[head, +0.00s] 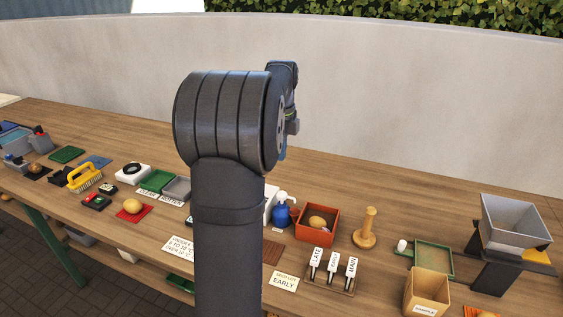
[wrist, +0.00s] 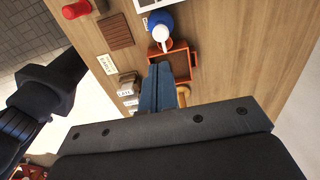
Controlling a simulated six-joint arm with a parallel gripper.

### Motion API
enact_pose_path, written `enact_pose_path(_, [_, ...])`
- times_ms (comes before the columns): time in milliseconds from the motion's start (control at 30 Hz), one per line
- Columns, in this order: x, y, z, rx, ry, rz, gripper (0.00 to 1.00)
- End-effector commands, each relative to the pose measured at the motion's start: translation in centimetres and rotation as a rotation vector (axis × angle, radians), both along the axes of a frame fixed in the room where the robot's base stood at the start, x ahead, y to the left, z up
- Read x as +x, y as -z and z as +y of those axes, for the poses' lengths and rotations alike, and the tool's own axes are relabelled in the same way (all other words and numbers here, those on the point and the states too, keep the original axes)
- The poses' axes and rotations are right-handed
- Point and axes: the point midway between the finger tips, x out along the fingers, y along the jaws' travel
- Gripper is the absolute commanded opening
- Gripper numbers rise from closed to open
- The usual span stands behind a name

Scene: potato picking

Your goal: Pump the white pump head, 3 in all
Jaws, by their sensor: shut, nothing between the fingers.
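The white pump head (head: 281,196) sits on a blue bottle (head: 284,215) that stands on the table, partly hidden by my arm in the head view. In the head view, only a bit of my gripper (head: 283,152) shows beside the arm, higher in the picture than the bottle. I see no contact with the pump head.
An orange-red box (head: 304,232) holding a potato stands right beside the bottle. Free table lies behind the box.

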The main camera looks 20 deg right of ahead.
Motion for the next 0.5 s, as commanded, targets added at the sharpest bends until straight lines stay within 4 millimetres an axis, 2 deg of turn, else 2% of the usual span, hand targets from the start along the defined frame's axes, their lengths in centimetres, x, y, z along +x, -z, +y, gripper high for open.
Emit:
enact_pose_path(300, [-0.1, 6.8, 0.0, 0.002, 0.000, 0.004, 0.00])
enact_pose_path(500, [0.0, 10.3, 0.0, 0.000, 0.001, 0.001, 0.00])
